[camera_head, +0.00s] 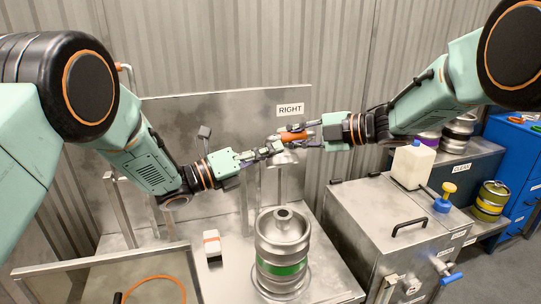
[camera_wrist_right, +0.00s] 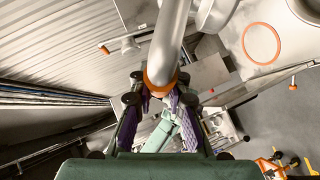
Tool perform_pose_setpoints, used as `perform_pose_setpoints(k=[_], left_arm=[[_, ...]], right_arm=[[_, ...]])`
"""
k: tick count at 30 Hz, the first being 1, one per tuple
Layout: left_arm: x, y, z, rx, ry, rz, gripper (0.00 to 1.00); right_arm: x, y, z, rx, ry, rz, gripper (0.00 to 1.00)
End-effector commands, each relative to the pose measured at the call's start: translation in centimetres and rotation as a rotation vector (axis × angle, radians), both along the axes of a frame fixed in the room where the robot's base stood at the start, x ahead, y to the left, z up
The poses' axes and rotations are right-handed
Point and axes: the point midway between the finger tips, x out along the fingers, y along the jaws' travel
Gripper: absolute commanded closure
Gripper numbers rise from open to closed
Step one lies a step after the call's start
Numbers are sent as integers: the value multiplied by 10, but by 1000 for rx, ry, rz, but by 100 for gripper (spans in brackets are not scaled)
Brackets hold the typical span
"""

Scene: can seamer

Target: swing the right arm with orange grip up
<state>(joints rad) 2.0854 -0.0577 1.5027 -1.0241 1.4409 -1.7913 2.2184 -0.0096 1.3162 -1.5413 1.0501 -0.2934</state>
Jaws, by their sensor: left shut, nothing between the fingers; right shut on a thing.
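The orange grip (camera_head: 293,136) is at the middle of the head view, just below the RIGHT label. My right gripper (camera_head: 297,141) reaches it from the right and is shut on it. In the right wrist view the orange end (camera_wrist_right: 160,80) of a thick silver arm (camera_wrist_right: 170,42) sits between the purple finger pads of my right gripper (camera_wrist_right: 160,98). My left gripper (camera_head: 268,151) is shut and empty, close to the left of the grip. The two grippers partly hide the grip and the arm's joint, so the arm's tilt is hard to read in the head view.
A steel keg with a green band (camera_head: 282,265) stands upright below the grippers. The RIGHT label (camera_head: 290,109) is on the metal back panel (camera_head: 220,115). A steel cabinet (camera_head: 375,215) stands to the right.

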Motion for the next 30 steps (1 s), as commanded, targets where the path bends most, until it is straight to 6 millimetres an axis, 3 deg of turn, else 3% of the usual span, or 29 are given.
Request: perform_pose_setpoints(k=[1, 6, 7, 15, 24, 30], left_arm=[[6, 5, 10, -14, -17, 18, 100], [7, 6, 13, -17, -22, 21, 100], [8, 6, 13, -17, -22, 22, 100], [7, 6, 14, -19, -24, 21, 100], [7, 6, 13, -18, -24, 21, 100], [7, 6, 13, -18, -24, 21, 100]], right_arm=[[-5, 1, -9, -8, 16, 10, 100], [-7, 1, -12, -10, 22, 14, 100], [-7, 1, -12, -10, 22, 14, 82], [-6, 1, -13, -11, 23, 13, 61], [-7, -2, -11, -11, 21, 11, 61], [-16, -26, -2, -7, 22, 5, 61]])
